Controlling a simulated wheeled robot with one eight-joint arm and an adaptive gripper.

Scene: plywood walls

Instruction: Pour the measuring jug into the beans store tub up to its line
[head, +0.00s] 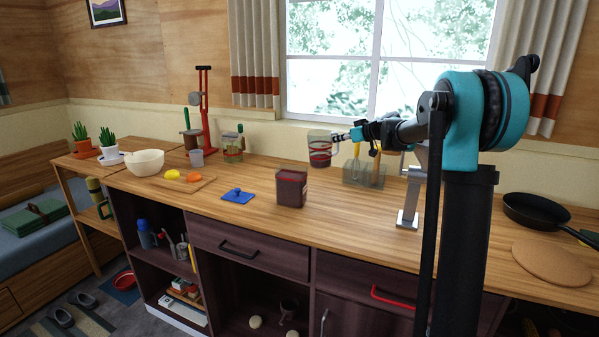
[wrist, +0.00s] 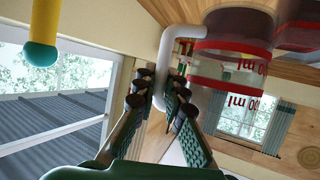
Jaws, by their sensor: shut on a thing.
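The measuring jug (head: 320,152) is clear with red markings and dark contents. In the head view it looks upright, behind and to the right of the tub. My gripper (head: 343,137) is shut on its pale handle. The wrist view shows my gripper's fingers (wrist: 165,100) around the handle of the jug (wrist: 228,62). The beans store tub (head: 291,190) is a squarish, see-through container on the counter, dark inside, with a red band near its top. Its exact fill level is hard to read. I cannot tell whether the jug's base touches the counter.
A blue lid-like square (head: 237,196) lies left of the tub. A glass holder with utensils (head: 363,172) stands close right of the jug. A cutting board (head: 171,185), white bowl (head: 146,163) and jar (head: 233,150) are further left. A pan (head: 535,211) is at right.

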